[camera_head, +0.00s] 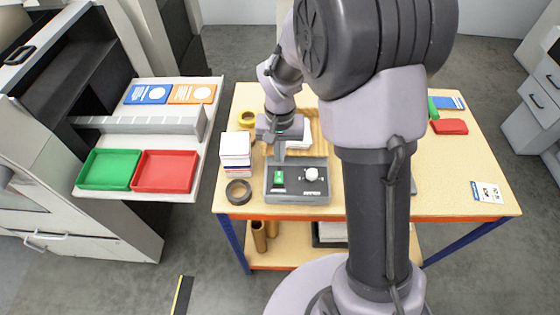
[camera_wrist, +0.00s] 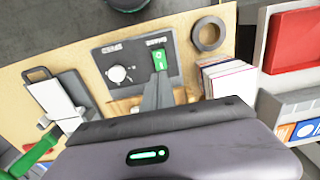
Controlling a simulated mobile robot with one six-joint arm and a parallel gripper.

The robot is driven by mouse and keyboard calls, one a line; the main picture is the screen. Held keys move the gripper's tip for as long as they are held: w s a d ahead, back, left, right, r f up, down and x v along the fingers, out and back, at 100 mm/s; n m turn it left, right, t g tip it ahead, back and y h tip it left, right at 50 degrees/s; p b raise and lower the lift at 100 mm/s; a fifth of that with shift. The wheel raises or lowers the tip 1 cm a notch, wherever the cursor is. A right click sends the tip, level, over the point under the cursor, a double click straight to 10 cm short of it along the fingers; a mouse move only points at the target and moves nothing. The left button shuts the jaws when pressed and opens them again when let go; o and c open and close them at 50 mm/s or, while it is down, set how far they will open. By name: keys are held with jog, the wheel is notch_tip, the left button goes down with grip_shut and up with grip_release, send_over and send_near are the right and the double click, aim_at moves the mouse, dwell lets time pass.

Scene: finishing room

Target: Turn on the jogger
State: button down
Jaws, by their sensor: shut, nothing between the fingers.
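The jogger's dark grey control box (camera_head: 297,196) sits at the front of the table, with a green rocker switch (camera_head: 279,178) on its left and a white round knob (camera_head: 311,175) on its right. In the wrist view the box (camera_wrist: 137,55) appears turned around, with the green switch (camera_wrist: 159,60) beside the knob (camera_wrist: 119,74). My gripper (camera_head: 280,160) is shut and empty, pointing down just behind the switch. In the wrist view its fingertips (camera_wrist: 158,78) are close to the switch's edge; I cannot tell whether they touch. The labels are too blurred to read.
Green (camera_head: 108,169) and red (camera_head: 165,171) trays stand on the left machine.

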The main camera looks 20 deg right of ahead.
notch_tip(320, 180, up, 6)
jog(key=shift+w+p, duration=0.15)
jog(key=shift+p, duration=0.3)
